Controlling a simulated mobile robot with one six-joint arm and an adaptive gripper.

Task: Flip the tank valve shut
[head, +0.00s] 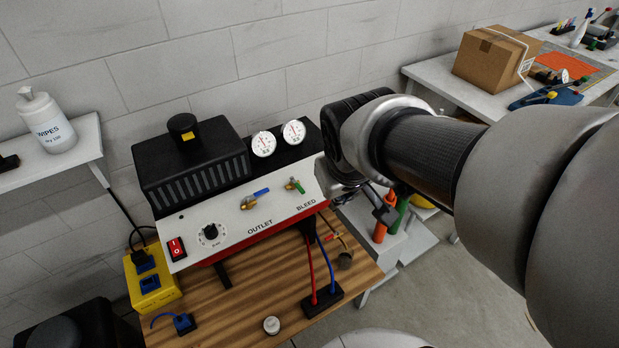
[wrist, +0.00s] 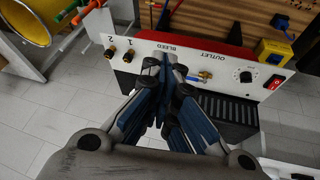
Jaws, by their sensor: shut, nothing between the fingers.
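The control panel carries a brass valve with a blue lever (head: 261,193) above the word OUTLET and a brass valve with a green lever (head: 299,187) above BLEED. No label reading "tank" is legible. The blue lever also shows in the wrist view (wrist: 192,77), just right of my fingers. My gripper (wrist: 166,66) is shut and empty in front of the panel near the BLEED label. Its fingers hide the green lever in the wrist view. In the head view my arm hides most of the gripper. Contact with the panel cannot be told.
Two gauges (head: 279,138) stand on top of the machine. Two brass fittings marked 1 and 2 (wrist: 118,54) sit left of my fingers in the wrist view. A red switch (head: 176,248), a black knob (head: 210,232) and a wooden bench (head: 245,295) with hoses are close by.

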